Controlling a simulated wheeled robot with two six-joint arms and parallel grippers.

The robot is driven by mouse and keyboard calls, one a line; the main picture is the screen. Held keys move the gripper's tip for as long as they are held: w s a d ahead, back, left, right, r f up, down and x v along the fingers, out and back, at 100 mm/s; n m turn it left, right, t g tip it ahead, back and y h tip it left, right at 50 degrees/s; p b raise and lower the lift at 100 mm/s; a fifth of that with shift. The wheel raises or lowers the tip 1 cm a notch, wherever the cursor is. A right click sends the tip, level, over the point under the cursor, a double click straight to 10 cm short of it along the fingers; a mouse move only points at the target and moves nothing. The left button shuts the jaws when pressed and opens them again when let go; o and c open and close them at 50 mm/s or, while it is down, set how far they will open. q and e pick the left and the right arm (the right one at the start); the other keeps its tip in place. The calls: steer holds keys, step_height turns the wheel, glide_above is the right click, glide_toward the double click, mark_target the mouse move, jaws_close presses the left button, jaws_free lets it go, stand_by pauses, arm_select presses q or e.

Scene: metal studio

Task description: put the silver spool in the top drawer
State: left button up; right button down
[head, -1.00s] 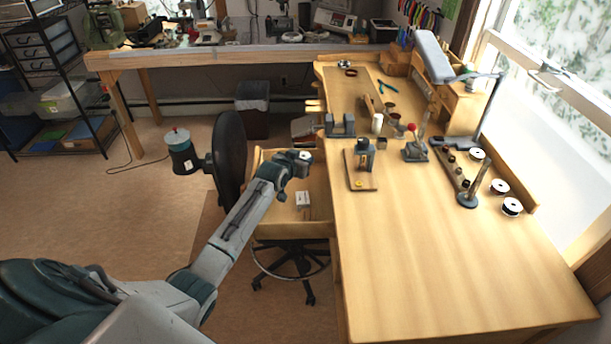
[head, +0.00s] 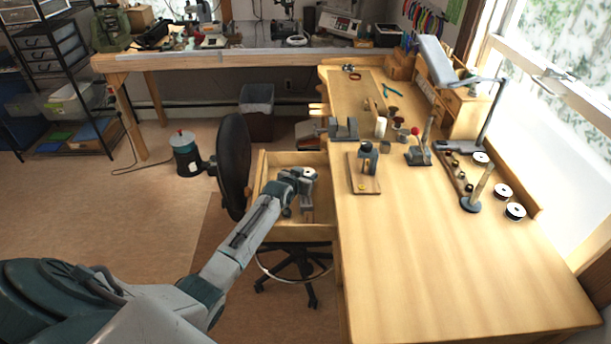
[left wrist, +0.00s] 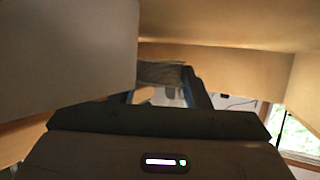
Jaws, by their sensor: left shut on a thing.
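The silver spool (head: 309,174) shows as a small pale round thing at the end of my left arm in the head view. My left gripper (head: 303,182) is shut on it and is over the inside of the open top drawer (head: 281,230), beside the bench. In the left wrist view the spool (left wrist: 162,73) is a grey ribbed band between the fingers, with the drawer's wooden walls around. The gap between spool and drawer floor is hard to judge. My right gripper is not in view.
A dark round chair back (head: 234,165) stands close at the left.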

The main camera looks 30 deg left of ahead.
arm_select(q)
steer(key=o, duration=1)
steer(key=shift+s+f, duration=0.15)
steer(key=shift+f, duration=0.15)
steer(key=shift+c, duration=0.2)
steer(key=shift+r+p, duration=0.6)
steer(key=shift+r, duration=0.05)
steer(key=shift+s, duration=0.25)
steer(key=shift+b+v, duration=0.75)
steer(key=shift+v, duration=2.7)
steer(key=shift+r, duration=0.15)
